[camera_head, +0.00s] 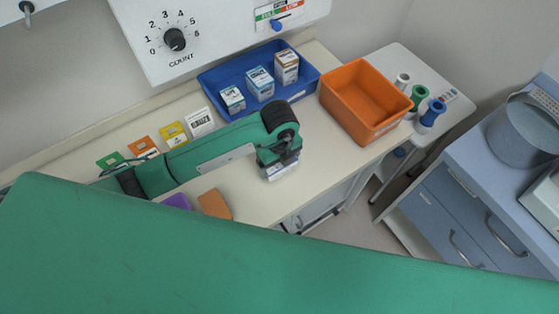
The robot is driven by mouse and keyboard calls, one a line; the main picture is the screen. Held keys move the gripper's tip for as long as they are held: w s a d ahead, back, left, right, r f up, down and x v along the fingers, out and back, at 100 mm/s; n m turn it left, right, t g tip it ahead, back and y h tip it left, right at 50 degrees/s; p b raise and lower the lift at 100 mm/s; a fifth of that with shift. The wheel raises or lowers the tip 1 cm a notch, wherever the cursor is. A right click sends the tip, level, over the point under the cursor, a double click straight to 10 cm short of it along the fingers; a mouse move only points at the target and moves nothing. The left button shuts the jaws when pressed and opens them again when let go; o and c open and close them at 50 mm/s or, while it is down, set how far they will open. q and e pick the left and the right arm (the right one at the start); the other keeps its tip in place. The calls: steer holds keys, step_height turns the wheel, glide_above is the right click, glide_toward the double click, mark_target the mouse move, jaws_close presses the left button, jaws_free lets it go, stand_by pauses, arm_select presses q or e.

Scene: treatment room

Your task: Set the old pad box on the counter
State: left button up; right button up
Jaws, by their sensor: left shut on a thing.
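My left gripper (280,158) points down over the counter (325,163), left of the orange bin. It is shut on a small white box (281,172), whose lower part shows below the fingers. I cannot tell whether the box touches the counter. Its label is too small to read. The green left arm comes in from the left and covers part of the counter. The right gripper is not in view.
A blue tray (212,84) holds three small boxes at the back. An empty orange bin (368,130) stands to the right. Several coloured cards lie along the left. A purple block (177,201) and an orange block (214,204) lie near the front edge.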

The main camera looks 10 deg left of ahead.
arm_select(q)
steer(key=shift+f, duration=0.2)
steer(key=o, duration=0.8)
steer(key=shift+r, duration=0.1)
steer(key=shift+o, duration=0.2)
steer(key=shift+r, duration=0.25)
step_height(320, 180, up, 6)
steer(key=shift+r+b, duration=0.2)
steer(key=shift+b, duration=1)
step_height(320, 180, up, 4)
steer(key=shift+r, duration=0.7)
